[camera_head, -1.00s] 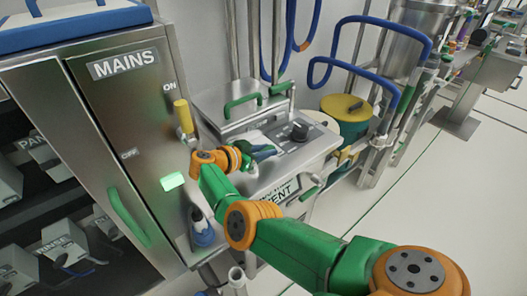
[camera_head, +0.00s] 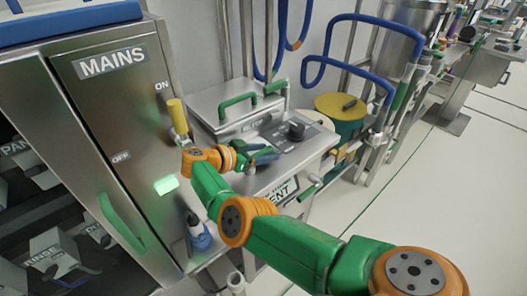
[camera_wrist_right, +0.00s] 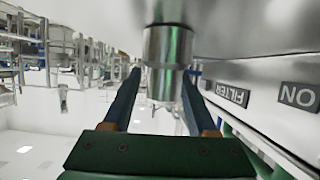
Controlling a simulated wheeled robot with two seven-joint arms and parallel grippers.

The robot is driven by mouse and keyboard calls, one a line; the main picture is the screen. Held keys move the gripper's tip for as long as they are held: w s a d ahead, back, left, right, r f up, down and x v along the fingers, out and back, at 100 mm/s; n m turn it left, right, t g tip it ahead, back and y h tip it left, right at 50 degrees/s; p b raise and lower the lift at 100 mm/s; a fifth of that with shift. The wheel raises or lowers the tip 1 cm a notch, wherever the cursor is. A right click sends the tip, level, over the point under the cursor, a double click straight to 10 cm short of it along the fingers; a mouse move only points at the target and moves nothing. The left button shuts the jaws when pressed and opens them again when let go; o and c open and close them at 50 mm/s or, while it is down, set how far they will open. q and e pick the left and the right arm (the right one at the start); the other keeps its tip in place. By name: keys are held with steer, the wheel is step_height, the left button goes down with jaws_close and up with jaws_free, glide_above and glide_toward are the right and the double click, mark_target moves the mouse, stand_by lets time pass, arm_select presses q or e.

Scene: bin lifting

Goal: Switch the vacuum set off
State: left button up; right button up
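No label in view reads "vacuum". A bench unit (camera_head: 228,98) with a steel top carries a dark round knob (camera_head: 297,131) on its panel. My right gripper (camera_head: 270,154) is over the front of this panel, left of the knob and apart from it, with its blue fingers spread. In the right wrist view the fingers (camera_wrist_right: 160,88) are apart, with a shiny metal cylinder (camera_wrist_right: 168,45) showing between and above them. I cannot tell whether they touch it. My left gripper is not in view.
The MAINS cabinet (camera_head: 95,105) stands at left, with a yellow-handled lever (camera_head: 177,115) by the ON mark and a lit green patch (camera_head: 165,185). A green drum with a yellow lid (camera_head: 340,105) and blue hoses (camera_head: 345,58) stand behind. Clear floor (camera_head: 440,190) lies to the right.

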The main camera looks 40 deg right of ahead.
mark_target(259, 153)
steer(key=b+v, duration=0.1)
steer(key=v, duration=0.5)
steer(key=shift+a+b, duration=0.25)
steer(key=shift+b, duration=0.05)
steer(key=shift+a+r, duration=0.2)
steer(key=shift+a, duration=0.15)
steer(key=shift+d, duration=0.1)
